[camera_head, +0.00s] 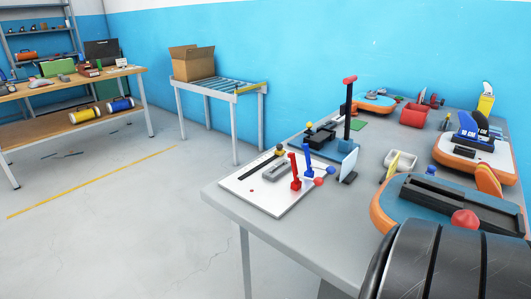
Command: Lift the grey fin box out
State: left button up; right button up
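A small grey slotted piece (275,172), which looks like the grey fin box, lies on a white panel (243,187) near the table's left front corner. A black bar lies to its left, and red and blue upright clamps stand to its right. It is small in the picture, so I cannot tell whether it sits in a recess or on the surface. A long dark slotted part (460,206) lies on the blue and orange board (400,207) at the right. Neither of my grippers is in view.
The grey table (290,226) has bare room along its front left edge. A black post with a red top (347,110) stands behind the panel. A white tray (400,161), a red bin (414,115) and another orange board (474,157) are farther right and back.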

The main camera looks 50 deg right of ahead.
aim_at(279, 168)
jog(key=i+z, duration=0.45)
jog(key=i+j+z, duration=0.2)
jog(key=i+z, duration=0.2)
jog(key=i+j+z, duration=0.3)
jog(key=z, duration=0.15)
jog(key=i+j+z, duration=0.1)
jog(key=z, duration=0.35)
jog(key=i+j+z, duration=0.15)
jog(key=z, duration=0.25)
jog(key=i+j+z, duration=0.25)
jog(key=z, duration=0.2)
jog(key=i+j+z, duration=0.1)
jog(key=z, duration=0.35)
jog(key=j, duration=0.1)
